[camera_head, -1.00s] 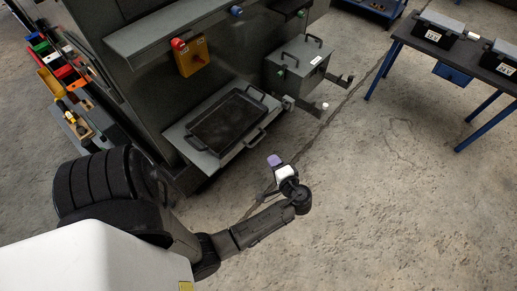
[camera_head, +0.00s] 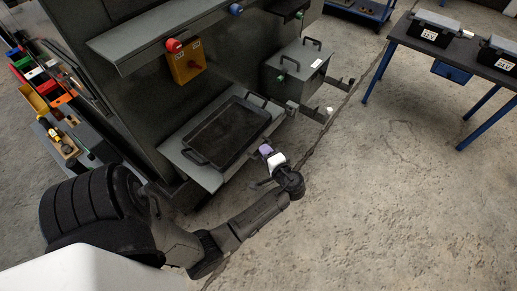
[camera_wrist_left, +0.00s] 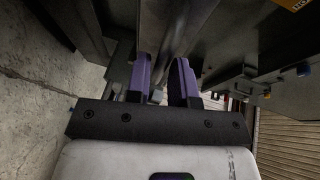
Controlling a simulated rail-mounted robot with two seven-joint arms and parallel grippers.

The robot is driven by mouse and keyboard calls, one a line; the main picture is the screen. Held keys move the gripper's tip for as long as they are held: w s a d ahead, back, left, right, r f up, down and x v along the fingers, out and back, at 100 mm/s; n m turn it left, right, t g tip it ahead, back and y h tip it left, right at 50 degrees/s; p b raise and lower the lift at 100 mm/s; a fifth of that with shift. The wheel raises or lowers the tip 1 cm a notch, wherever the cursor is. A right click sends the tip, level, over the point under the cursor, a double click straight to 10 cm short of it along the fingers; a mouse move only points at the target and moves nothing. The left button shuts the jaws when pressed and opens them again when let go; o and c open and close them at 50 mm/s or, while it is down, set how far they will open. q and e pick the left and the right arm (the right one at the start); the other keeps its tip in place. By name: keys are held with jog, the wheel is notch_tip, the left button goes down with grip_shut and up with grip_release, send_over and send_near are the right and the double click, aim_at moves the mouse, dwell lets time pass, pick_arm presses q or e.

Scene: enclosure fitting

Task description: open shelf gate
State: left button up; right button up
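My left gripper (camera_head: 267,151) has purple fingertips and is just off the front right edge of the low shelf with the black tray. In the left wrist view the two purple fingers (camera_wrist_left: 162,82) stand apart, so it is open. A dark upright surface shows beyond the gap; I cannot tell whether it lies between the fingers. A dark bracket-like bar (camera_head: 327,112) with a pale end sticks out in front of the grey box, and may be the shelf gate. It is up and right of my gripper, apart from it. My right gripper is out of view.
The black tray (camera_head: 226,133) lies on the low shelf (camera_head: 205,177). The grey box (camera_head: 298,72) with handles stands to its right. A yellow switch box (camera_head: 187,64) with a red knob is above. A table (camera_head: 460,62) with black cases is at right. Open floor lies between.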

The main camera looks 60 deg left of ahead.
pick_arm(q)
jog(key=shift+a+f, duration=0.15)
jog(key=shift+a, duration=0.65)
jog(key=shift+d, duration=0.1)
grip_shut()
